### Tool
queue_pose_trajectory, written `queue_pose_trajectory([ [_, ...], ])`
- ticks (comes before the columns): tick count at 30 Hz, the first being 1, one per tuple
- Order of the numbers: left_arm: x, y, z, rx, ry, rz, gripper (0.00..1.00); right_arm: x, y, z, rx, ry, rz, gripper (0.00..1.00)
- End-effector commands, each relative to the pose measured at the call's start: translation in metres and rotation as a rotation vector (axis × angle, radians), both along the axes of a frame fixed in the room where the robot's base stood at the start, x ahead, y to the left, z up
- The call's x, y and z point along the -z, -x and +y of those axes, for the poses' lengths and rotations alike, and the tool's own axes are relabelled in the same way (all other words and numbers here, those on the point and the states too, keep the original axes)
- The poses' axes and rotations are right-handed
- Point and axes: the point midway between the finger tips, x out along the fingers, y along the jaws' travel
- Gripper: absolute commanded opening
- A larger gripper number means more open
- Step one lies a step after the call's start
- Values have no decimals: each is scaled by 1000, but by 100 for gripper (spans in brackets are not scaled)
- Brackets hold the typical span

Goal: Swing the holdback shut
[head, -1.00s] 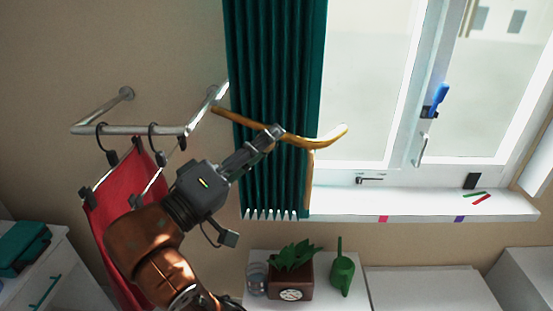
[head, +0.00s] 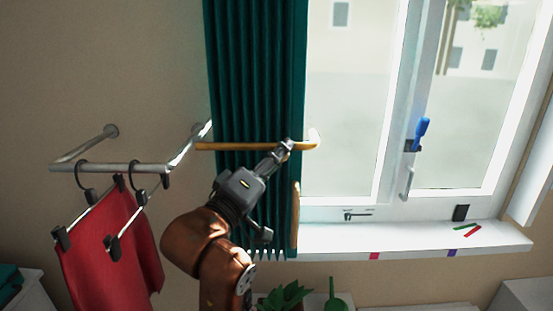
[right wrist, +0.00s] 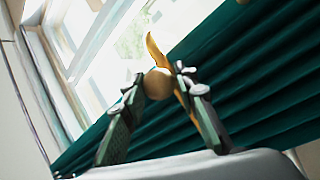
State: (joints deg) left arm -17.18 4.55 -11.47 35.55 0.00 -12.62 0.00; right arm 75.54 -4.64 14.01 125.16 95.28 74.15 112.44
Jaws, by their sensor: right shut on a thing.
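The holdback (head: 240,146) is a brass-coloured bar lying nearly level across the front of the dark green curtain (head: 243,60). Its right end reaches a little past the curtain's edge over the window. My right gripper (head: 285,147) is shut on the holdback near that right end. In the right wrist view, a round golden knob (right wrist: 158,83) sits between my two fingertips, and the curved holdback (right wrist: 154,50) rises behind it. The green curtain (right wrist: 230,70) lies close behind the fingers. My left gripper is not in view.
A metal rail (head: 110,167) with a hanging red cloth (head: 105,245) stands left of my right arm. The window has a blue-topped handle (head: 420,132). The white sill (head: 400,238) holds small items. A plant (head: 285,296) sits low beneath the curtain.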

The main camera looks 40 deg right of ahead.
Motion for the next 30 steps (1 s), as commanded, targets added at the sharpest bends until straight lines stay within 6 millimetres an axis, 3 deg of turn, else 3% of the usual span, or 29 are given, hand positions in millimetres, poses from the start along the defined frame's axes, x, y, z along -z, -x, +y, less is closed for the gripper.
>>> queue_pose_trajectory([
  [14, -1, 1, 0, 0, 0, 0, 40, -7, 0, -6, -9, 11, -13, 0],
  [15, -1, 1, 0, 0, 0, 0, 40, -7, 0, -6, -10, 11, -12, 28],
  [21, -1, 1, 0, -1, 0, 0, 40, -7, 0, -5, -11, 11, -10, 42],
  [30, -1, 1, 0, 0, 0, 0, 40, -5, -2, -3, -14, 9, -8, 43],
])
